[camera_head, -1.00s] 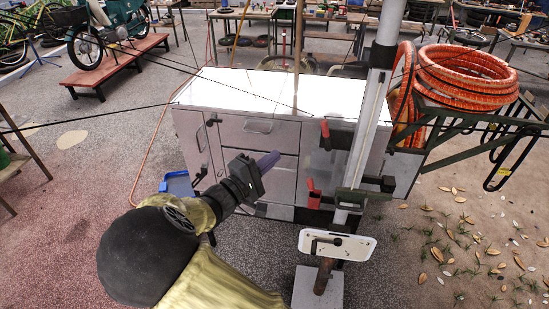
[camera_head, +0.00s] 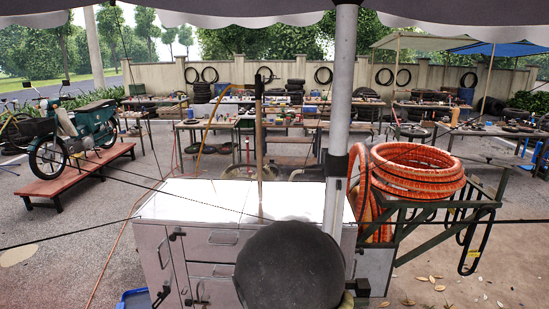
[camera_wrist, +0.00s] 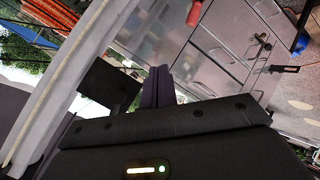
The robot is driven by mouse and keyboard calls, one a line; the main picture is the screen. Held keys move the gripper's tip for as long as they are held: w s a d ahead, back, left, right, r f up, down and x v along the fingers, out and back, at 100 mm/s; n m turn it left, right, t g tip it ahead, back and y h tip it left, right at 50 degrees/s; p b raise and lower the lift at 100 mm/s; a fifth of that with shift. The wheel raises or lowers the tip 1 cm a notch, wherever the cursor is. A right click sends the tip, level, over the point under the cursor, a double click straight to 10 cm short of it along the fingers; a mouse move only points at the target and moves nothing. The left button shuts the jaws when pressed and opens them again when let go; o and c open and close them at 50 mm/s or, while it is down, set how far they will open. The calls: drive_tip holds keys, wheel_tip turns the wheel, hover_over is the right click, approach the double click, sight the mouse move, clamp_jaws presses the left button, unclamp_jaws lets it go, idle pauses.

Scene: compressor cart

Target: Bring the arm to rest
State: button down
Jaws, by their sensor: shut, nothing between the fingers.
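My gripper (camera_wrist: 158,88) shows in the wrist view as two dark purple fingers close together, shut and empty. They are apart from the grey cart (camera_wrist: 225,40), whose drawer and door fronts appear tilted behind them. In the head view the gripper is out of sight. A dark rounded part of my arm (camera_head: 290,266) stands at the bottom middle, in front of the cart (camera_head: 222,240). It hides part of the cart's drawers.
A grey upright pole (camera_head: 342,95) stands right of the cart's white top. Orange hose coils (camera_head: 415,172) rest on a rack at the right. A teal moped (camera_head: 82,132) stands on a red platform (camera_head: 72,178) at the left. Laden tables fill the back.

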drive_tip(key=s+d+m+g+y, duration=0.1)
drive_tip(key=s+d+m+g, duration=0.1)
drive_tip(key=s+d, duration=0.2)
drive_tip(key=s+d+m+g+y, duration=0.1)
drive_tip(key=s+d+m+g, duration=0.2)
drive_tip(key=s, duration=0.7)
drive_tip(key=s+d+f+m+g, duration=0.1)
drive_tip(key=s+d+m+g, duration=0.1)
drive_tip(key=s+d, duration=0.4)
drive_tip(key=shift+s+m+g+y, duration=0.4)
drive_tip(key=shift+s+g, duration=0.2)
drive_tip(key=shift+s, duration=0.3)
